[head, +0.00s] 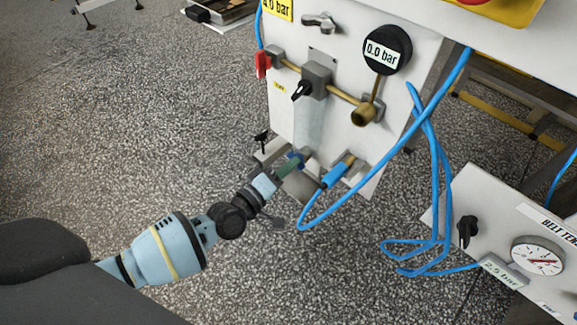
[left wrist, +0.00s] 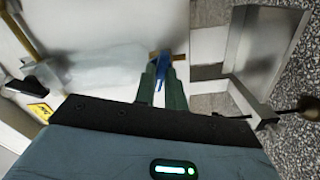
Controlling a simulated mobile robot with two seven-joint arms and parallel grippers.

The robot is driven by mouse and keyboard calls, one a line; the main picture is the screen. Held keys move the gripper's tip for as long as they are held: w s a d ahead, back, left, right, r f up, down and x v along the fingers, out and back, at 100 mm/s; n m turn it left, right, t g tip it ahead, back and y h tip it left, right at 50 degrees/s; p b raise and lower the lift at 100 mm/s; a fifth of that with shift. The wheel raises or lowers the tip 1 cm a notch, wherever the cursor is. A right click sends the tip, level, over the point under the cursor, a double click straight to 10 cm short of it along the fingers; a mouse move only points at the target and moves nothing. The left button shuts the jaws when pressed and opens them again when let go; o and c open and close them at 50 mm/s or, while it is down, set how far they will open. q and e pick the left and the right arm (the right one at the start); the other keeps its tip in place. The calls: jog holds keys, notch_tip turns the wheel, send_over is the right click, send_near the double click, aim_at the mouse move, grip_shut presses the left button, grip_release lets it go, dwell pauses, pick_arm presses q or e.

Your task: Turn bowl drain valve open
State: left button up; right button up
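The drain valve shows as a small blue handle (head: 297,157) low on the white panel in the head view, mostly hidden by my gripper. In the left wrist view the blue handle (left wrist: 160,72) sits in front of a brass fitting (left wrist: 166,55). My left gripper (head: 290,166) reaches it from the lower left. Its green fingers (left wrist: 161,84) stand close together, one on each side of the handle, and appear shut on it. The exact contact is partly hidden. My right gripper is in neither view.
The white panel (head: 290,120) carries a black knob (head: 302,90), a red-handled valve (head: 263,64) and a 0.0 bar gauge (head: 386,50). A blue hose (head: 312,222) loops just right of my gripper. A metal tray-like part (left wrist: 262,55) is close by. Speckled floor lies open at left.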

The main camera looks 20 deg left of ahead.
pick_arm(q)
grip_shut()
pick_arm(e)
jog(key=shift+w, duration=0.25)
pick_arm(q)
jog(key=shift+m, duration=0.3)
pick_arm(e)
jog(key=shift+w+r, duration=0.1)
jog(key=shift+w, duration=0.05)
pick_arm(q)
jog(key=m+p, duration=0.3)
jog(key=m, duration=1)
jog(key=shift+p, duration=0.35)
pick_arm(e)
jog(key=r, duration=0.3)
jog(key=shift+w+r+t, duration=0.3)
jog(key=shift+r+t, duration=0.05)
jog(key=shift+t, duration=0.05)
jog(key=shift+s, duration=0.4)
